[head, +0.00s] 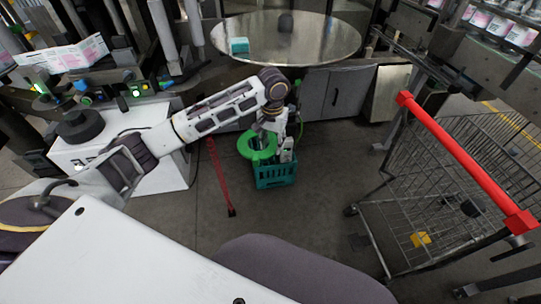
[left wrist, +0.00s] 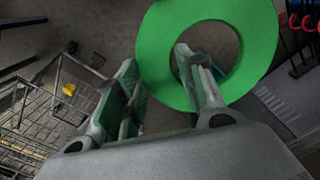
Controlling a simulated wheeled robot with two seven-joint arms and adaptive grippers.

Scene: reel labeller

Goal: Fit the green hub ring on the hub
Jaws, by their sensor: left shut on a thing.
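The green hub ring (head: 246,149) hangs in front of my left gripper (head: 271,129), above a teal crate. In the left wrist view the ring (left wrist: 155,38) is large. One finger of the left gripper (left wrist: 157,62) passes through its hole and the other lies outside, so the gripper is shut on the ring's band. A dark round piece (head: 80,126) with a raised centre sits on a white cabinet at the left. I cannot tell surely whether it is the hub. My right gripper is not in view.
The teal crate (head: 275,178) with several items stands on the floor below the gripper. A round metal table (head: 320,45) is behind it. A shopping cart with a red handle (head: 465,158) stands at the right. A red strip (head: 220,178) is left of the crate. Floor between is clear.

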